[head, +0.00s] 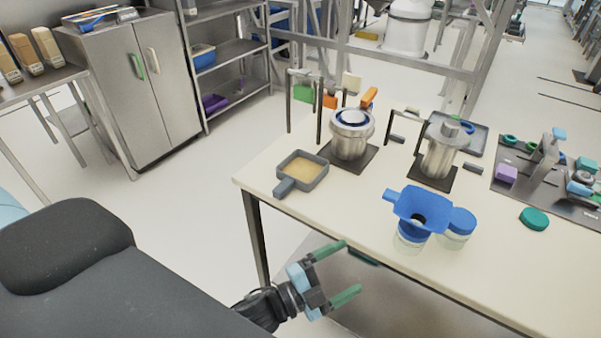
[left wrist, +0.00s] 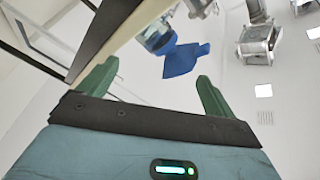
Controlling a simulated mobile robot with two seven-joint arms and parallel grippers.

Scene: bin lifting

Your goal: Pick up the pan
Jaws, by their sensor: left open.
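The pan (head: 303,170) is a small grey square pan with a tan filling and a short handle pointing to the lower left. It sits upright near the left corner of the table in the head view. My left gripper (head: 346,270) has green fingers spread apart and nothing between them. It is in front of the table's near edge, lower than the top and apart from the pan. In the left wrist view the open fingers (left wrist: 155,92) point up past the table edge. I cannot make out the pan there. My right gripper is not in view.
A shelf and cabinet (head: 130,85) stand behind.

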